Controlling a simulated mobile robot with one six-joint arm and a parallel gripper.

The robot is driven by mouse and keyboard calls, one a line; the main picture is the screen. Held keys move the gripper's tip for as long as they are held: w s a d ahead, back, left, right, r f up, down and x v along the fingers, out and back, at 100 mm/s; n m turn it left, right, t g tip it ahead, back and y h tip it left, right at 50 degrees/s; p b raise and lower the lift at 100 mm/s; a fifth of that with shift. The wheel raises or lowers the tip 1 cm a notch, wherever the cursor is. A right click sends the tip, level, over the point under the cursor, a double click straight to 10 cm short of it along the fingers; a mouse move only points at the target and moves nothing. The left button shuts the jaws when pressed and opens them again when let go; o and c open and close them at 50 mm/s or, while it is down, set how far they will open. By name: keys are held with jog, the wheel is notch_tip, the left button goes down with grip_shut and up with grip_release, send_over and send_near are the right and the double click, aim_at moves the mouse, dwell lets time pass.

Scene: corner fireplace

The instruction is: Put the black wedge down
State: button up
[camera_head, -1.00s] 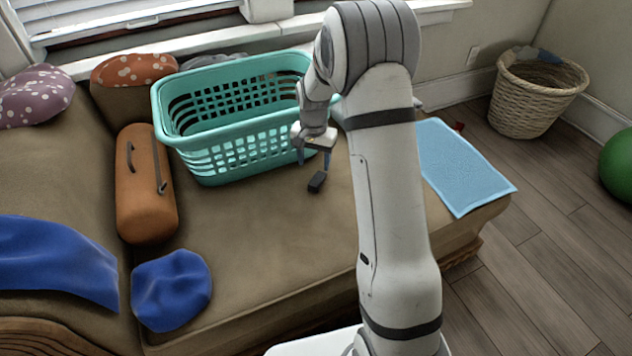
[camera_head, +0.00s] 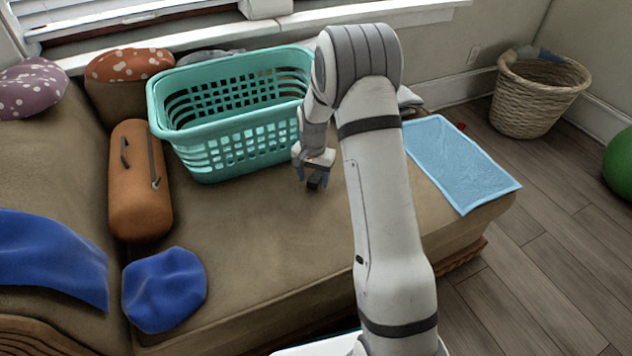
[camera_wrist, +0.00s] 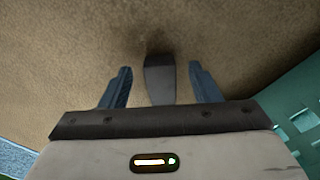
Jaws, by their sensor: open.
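The black wedge (camera_wrist: 160,78) lies on the brown sofa seat (camera_head: 262,235) in the wrist view, between the two blue fingers of my gripper (camera_wrist: 160,84). A gap shows on each side of it, so the fingers are apart from it. In the head view the wedge (camera_head: 314,184) is a small dark shape just below my gripper (camera_head: 312,180), partly hidden by it. My gripper is open and low over the seat, just in front of the teal basket's right end.
The teal laundry basket (camera_head: 240,150) stands behind and left of my gripper. A light blue mat (camera_head: 460,163) lies on the seat to the right, beyond my arm. An orange bolster (camera_head: 138,195) and a blue cushion (camera_head: 165,290) lie left. The front middle of the seat is clear.

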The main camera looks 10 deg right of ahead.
jog(key=shift+c, duration=0.2)
jog(key=c, duration=1.1)
